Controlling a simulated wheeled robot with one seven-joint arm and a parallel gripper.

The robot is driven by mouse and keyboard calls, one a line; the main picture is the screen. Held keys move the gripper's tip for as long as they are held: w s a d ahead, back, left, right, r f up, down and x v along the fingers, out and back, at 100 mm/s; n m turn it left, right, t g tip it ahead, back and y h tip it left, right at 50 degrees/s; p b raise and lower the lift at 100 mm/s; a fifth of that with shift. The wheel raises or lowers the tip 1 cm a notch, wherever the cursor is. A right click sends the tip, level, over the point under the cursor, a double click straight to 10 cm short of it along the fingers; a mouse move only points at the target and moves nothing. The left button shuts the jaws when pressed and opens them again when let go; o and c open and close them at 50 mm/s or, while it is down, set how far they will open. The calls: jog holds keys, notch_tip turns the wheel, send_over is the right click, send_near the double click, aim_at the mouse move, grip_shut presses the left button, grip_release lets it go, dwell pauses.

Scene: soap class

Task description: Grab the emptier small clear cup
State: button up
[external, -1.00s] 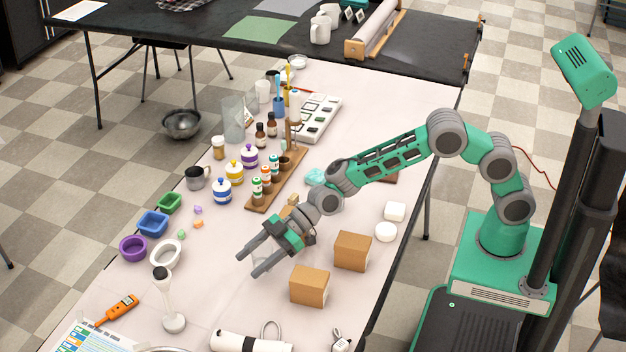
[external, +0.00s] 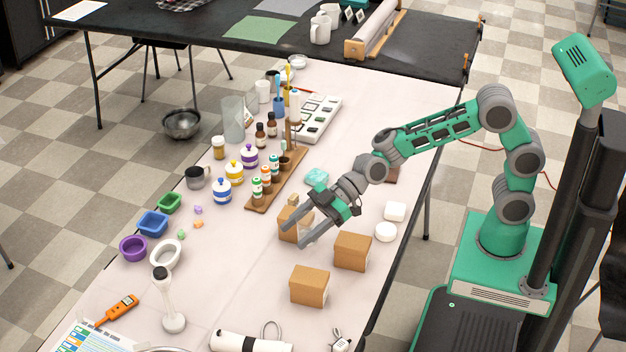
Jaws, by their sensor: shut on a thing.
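My gripper (external: 294,234) is over the middle right of the pale table, its two fingers pointing down and left. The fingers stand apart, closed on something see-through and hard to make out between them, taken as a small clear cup. I cannot tell how full it is. A brown box (external: 290,221) shows behind the fingers, partly covered by them. I cannot make out a second small clear cup.
Two brown boxes (external: 352,251) (external: 309,286) stand close in front of the gripper. A wooden rack with bottles (external: 262,190) stands to the left.

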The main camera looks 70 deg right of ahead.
jog(key=shift+s+d+r, duration=0.4)
jog(key=shift+s+d, duration=0.1)
jog(key=shift+s, duration=0.3)
dwell(1.3)
